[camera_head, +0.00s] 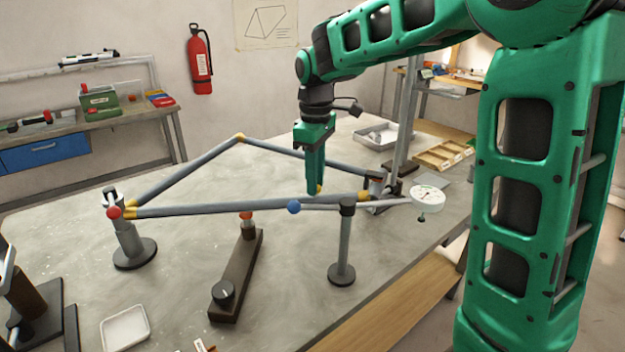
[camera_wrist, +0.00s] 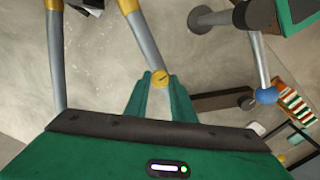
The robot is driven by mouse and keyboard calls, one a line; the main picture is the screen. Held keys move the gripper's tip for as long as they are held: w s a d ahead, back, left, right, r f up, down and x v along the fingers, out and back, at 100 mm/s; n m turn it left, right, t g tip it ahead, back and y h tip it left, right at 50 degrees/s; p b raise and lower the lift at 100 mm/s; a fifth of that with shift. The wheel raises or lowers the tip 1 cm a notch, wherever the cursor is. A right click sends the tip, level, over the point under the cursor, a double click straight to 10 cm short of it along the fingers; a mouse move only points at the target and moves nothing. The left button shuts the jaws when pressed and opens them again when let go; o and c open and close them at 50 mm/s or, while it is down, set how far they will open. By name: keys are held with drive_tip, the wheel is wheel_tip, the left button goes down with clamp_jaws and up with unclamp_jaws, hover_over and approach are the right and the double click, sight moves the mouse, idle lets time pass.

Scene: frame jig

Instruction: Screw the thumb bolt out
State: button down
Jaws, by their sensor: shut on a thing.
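My gripper (camera_head: 313,188) points straight down at the bicycle-like tube frame (camera_head: 250,205), beside its long lower tube. Its green fingers are shut. In the head view a bit of yellow (camera_head: 319,189) shows at the fingertip.
A dark bar with a knob (camera_head: 223,292) lies in front. A white tray (camera_head: 125,328) is at front left.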

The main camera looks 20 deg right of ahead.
drive_tip(key=c, duration=1.5)
unclamp_jaws()
drive_tip(key=shift+w, duration=0.1)
wheel_tip(320, 180, up, 11)
drive_tip(key=shift+f, duration=0.2)
